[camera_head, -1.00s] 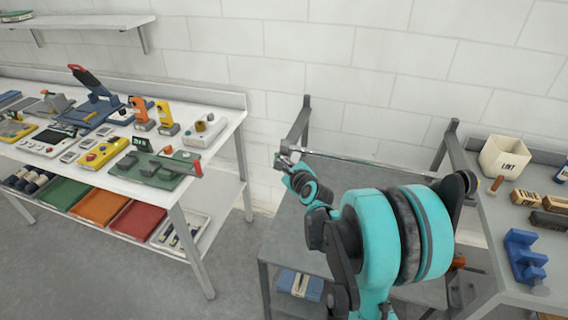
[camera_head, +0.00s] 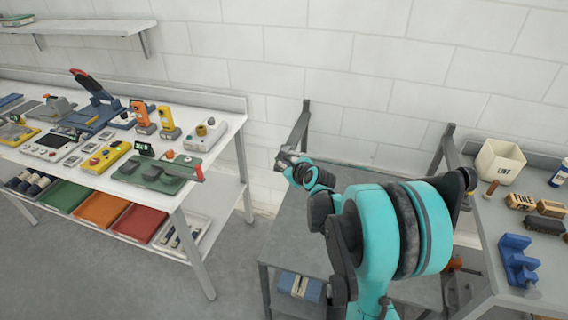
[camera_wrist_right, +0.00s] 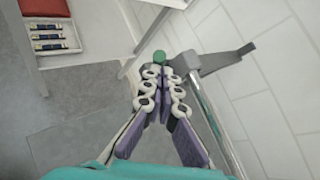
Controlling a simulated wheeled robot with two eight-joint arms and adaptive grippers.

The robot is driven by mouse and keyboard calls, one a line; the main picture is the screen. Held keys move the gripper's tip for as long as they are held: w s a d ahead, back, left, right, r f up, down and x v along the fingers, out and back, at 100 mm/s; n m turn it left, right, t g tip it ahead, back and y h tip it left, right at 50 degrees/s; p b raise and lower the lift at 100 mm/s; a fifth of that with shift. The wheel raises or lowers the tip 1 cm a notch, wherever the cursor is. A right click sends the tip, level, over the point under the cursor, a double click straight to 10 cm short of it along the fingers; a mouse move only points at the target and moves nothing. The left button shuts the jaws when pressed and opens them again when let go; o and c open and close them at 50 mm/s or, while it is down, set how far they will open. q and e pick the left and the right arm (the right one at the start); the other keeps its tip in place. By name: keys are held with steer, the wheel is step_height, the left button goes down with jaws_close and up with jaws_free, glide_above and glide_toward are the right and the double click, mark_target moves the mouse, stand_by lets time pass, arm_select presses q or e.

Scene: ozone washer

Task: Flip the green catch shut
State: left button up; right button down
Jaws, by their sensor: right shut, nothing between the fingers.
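A small round green piece (camera_wrist_right: 160,57), seemingly the green catch, shows just beyond my right fingertips in the wrist view. It sits by the end of a grey metal bracket (camera_wrist_right: 213,62). I cannot tell whether the fingertips touch it. My right gripper (camera_wrist_right: 157,72) is shut and empty. In the head view my right gripper (camera_head: 284,158) is near the left grey post (camera_head: 301,127) of the middle stand. The catch cannot be made out there, and its position, open or shut, is unclear. My left gripper is not in view.
A pale rod (camera_wrist_right: 208,112) runs beside the fingers in the wrist view. A white table (camera_head: 215,150) with several devices stands left. A grey bench (camera_head: 480,235) at right holds a LINT bin (camera_head: 499,162) and a blue fixture (camera_head: 517,260). The wall is close behind the stand.

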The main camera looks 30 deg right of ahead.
steer(key=d+m+g+y+p, duration=0.1)
steer(key=w+d+r+g+y+p, duration=0.1)
steer(key=g+p, duration=0.1)
steer(key=w+r+m+g+y+p, duration=0.1)
steer(key=p, duration=0.1)
steer(key=shift+w+d+m+y, duration=0.2)
steer(key=shift+d+m+y, duration=0.1)
steer(key=shift+d+y, duration=0.1)
steer(key=shift+r, duration=0.15)
steer(key=shift+r+p, duration=0.5)
steer(key=shift+r, duration=0.15)
